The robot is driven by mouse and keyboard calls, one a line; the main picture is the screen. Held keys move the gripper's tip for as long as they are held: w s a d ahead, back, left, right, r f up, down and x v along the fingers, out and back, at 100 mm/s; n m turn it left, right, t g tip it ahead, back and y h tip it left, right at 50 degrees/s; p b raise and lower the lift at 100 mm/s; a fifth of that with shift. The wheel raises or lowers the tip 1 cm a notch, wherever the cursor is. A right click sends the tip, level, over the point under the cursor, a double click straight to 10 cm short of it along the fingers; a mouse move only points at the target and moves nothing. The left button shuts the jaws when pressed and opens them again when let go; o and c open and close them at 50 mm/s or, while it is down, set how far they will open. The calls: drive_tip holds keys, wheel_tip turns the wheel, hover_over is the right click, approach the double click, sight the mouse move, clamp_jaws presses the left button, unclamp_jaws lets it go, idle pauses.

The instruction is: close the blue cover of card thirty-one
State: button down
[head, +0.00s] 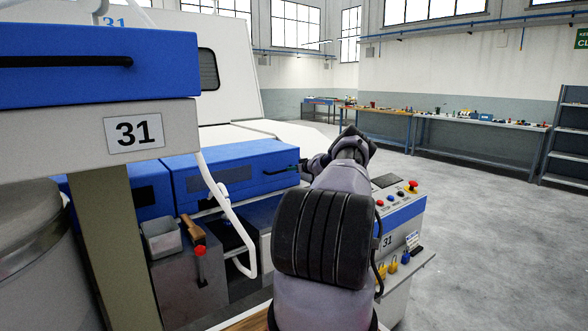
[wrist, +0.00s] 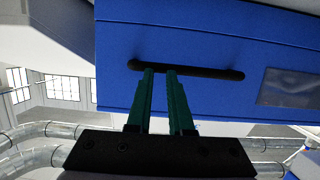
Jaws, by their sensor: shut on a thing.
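The blue cover (head: 235,168) of card thirty-one is in the middle of the head view, a box-like blue panel with a dark window, below the white machine body. In the wrist view the cover (wrist: 205,35) fills the upper right, with its black bar handle (wrist: 215,73) along its near edge. My gripper (wrist: 160,72) has its two teal fingers closed on the handle, left of its middle. In the head view my gripper (head: 299,167) is at the cover's right end, small and partly hidden by my arm. I cannot tell whether the cover sits flush.
A blue beam (head: 95,65) with a handle and a "31" plate (head: 134,134) stand close at left, beside a grey drum (head: 35,255). A control box (head: 405,215) with buttons and padlocks is right of my arm. Floor at right is clear.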

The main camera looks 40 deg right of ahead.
drive_tip(key=f, duration=0.1)
drive_tip(key=a+f, duration=0.1)
drive_tip(key=f, duration=0.1)
drive_tip(key=shift+a, duration=0.3)
drive_tip(key=s+d+r, duration=0.1)
drive_tip(key=s+r, duration=0.5)
drive_tip(key=s, duration=0.4)
drive_tip(key=shift+s+d, duration=0.15)
drive_tip(key=shift+d, duration=0.25)
drive_tip(key=shift+r, duration=0.1)
